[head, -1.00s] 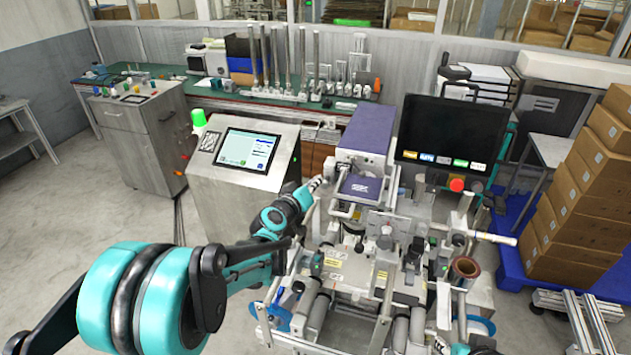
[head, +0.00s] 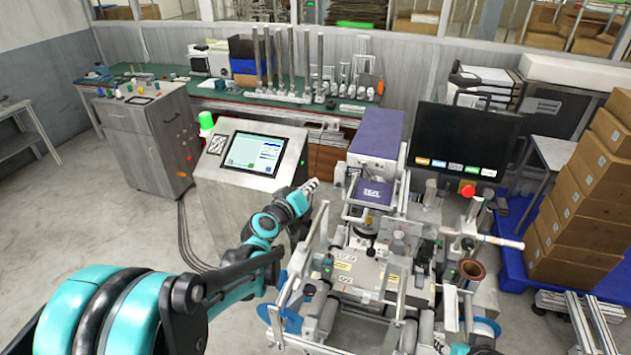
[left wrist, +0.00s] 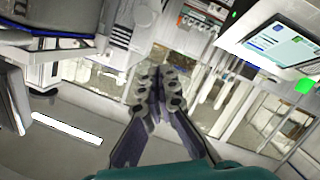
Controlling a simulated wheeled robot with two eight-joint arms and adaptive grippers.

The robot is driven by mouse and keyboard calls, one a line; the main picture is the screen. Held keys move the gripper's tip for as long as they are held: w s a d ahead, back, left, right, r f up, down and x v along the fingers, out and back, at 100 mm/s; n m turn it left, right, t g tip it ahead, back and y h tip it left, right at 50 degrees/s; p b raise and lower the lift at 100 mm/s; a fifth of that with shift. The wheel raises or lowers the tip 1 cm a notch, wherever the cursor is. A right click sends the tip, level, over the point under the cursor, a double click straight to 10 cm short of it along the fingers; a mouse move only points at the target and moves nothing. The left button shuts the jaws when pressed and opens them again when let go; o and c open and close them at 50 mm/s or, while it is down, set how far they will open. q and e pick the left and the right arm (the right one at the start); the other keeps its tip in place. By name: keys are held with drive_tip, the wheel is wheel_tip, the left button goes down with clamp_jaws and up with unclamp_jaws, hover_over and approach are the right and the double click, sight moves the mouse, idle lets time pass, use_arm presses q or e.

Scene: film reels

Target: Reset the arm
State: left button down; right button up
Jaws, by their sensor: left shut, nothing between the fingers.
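My left gripper (head: 311,184) is at the end of the teal and black arm that comes in from the left. It is raised between the touchscreen cabinet (head: 243,208) and the purple-topped machine (head: 376,137). In the left wrist view its dark, jointed fingers (left wrist: 156,80) come together at the tips, with nothing held. The touchscreen (left wrist: 281,46) shows there at the upper right. My right gripper cannot be made out in either view.
The machine's frame and rollers fill the lower middle, with a brown roll (head: 471,270) at its right. A black monitor (head: 466,142) stands behind. Cardboard boxes (head: 580,225) are stacked on a blue pallet at the right.

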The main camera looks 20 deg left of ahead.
use_arm(q)
drive_tip(key=d+v, duration=0.1)
drive_tip(key=v, duration=0.4)
drive_tip(key=s+d+f+m+g+b, duration=0.2)
drive_tip(key=s+d+f+b, duration=0.1)
drive_tip(key=s+f, duration=0.3)
drive_tip(key=s+d+f+m+g+b, duration=0.25)
drive_tip(key=s+d+f+b, duration=0.2)
drive_tip(key=s, duration=0.35)
drive_tip(key=s+a+f+g+y+b, duration=0.2)
drive_tip(key=s+a+f+g+b, duration=0.1)
drive_tip(key=s+f, duration=0.6)
drive_tip(key=s+a+g, duration=0.1)
drive_tip(key=s, duration=0.2)
drive_tip(key=shift+s+f+y, duration=0.2)
drive_tip(key=shift+s+y, duration=0.05)
drive_tip(key=shift+y, duration=0.15)
use_arm(e)
wheel_tip(320, 180, down, 11)
drive_tip(key=shift+d, duration=0.2)
use_arm(q)
drive_tip(key=shift+m, duration=0.25)
use_arm(e)
drive_tip(key=shift+w, duration=0.1)
